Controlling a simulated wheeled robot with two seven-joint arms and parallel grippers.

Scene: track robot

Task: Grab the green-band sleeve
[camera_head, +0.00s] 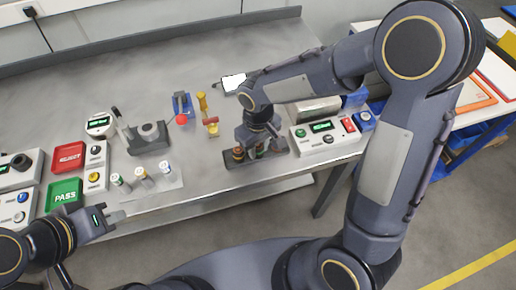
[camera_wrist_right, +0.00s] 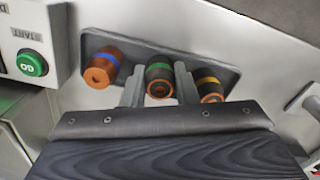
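Three dark, copper-ended sleeves sit in a row on a grey holder (camera_wrist_right: 225,75) in the right wrist view. The green-band sleeve (camera_wrist_right: 159,80) is in the middle, the blue-band sleeve (camera_wrist_right: 102,68) on its left, the yellow-band sleeve (camera_wrist_right: 209,88) on its right. My right gripper (camera_wrist_right: 160,72) has one finger on each side of the green-band sleeve; whether they press on it I cannot tell. In the head view my right gripper (camera_head: 259,143) points down over the holder (camera_head: 235,164) and partly hides the sleeves. My left gripper (camera_head: 118,216) is away at lower left, near the table's front edge.
A control box (camera_head: 325,136) with a green button stands right of the holder, close to my right gripper. A plate with several small cylinders (camera_head: 142,173), a grey fixture (camera_head: 150,138), a red tray (camera_head: 68,158) and a green tray (camera_head: 64,194) stand left. The table's back is mostly clear.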

